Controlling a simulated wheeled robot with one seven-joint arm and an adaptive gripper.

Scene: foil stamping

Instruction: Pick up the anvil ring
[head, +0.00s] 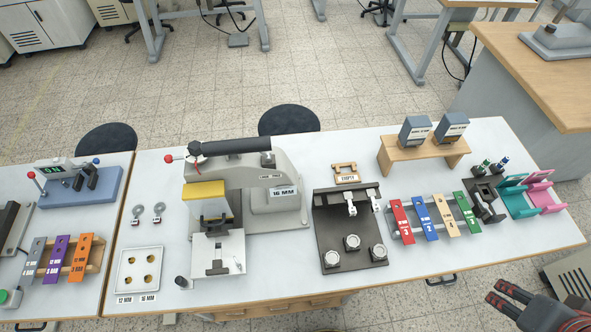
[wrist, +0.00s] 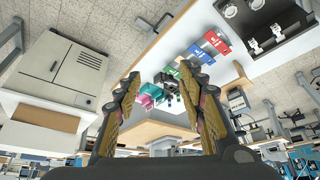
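No ring is labelled as the anvil ring. Several round silver pieces, one of them here (head: 351,242), sit on a dark fixture tray (head: 345,222) in the middle of the table. Two small ring-shaped pieces, one here (head: 137,212), lie at the left; I cannot tell which is the anvil ring. My gripper (head: 502,295) is off the table's front right edge, far from these pieces. In the wrist view, my gripper (wrist: 160,80) has its fingers apart with nothing between them. Part of the dark tray (wrist: 285,35) shows at top right there.
Coloured foil strips (head: 421,218) and a wooden stand (head: 424,155) are to the right. The front right tabletop is clear.

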